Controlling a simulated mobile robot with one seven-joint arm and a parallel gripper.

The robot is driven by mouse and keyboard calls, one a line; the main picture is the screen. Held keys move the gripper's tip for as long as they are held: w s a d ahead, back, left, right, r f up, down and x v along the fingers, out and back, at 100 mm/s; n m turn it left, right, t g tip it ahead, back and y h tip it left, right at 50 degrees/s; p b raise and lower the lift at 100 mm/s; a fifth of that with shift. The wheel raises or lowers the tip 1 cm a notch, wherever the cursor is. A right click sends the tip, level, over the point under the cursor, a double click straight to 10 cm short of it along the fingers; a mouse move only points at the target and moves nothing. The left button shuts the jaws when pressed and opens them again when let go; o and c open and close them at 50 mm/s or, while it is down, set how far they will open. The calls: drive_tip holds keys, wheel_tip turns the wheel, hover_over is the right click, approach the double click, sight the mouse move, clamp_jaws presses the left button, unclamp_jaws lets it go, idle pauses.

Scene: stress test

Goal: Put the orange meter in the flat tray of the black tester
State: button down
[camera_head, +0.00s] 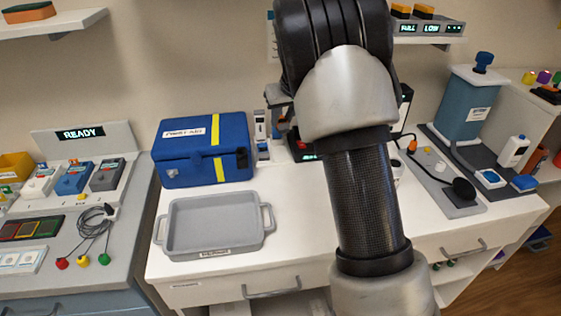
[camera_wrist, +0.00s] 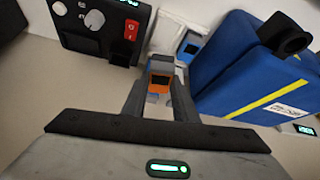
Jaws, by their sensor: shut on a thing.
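In the wrist view my gripper (camera_wrist: 160,90) is shut on the orange meter (camera_wrist: 160,79), a small block with an orange face and dark screen, held between the two grey fingers. A black device (camera_wrist: 92,32) with knobs and a red switch, seemingly the black tester, is at the upper left of the wrist view, apart from the meter. In the head view my arm covers most of this area; only a dark edge with a red part (camera_head: 300,146) shows left of the arm. I cannot make out the tester's flat tray.
A blue first-aid box (camera_head: 203,150) stands left of the arm, also close by in the wrist view (camera_wrist: 252,65). A blue-faced meter (camera_wrist: 189,46) stands behind the fingers. An empty grey tray (camera_head: 213,224) lies at the front left of the white counter (camera_head: 290,225), whose front middle is clear.

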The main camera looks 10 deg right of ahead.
wheel_tip(320, 180, down, 10)
drive_tip(key=shift+s+r+b, duration=0.1)
drive_tip(key=shift+r+b, duration=0.15)
drive_tip(key=shift+b, duration=0.6)
drive_tip(key=c, duration=1.4)
unclamp_jaws()
drive_tip(key=shift+f, duration=0.1)
drive_tip(key=shift+d, duration=0.1)
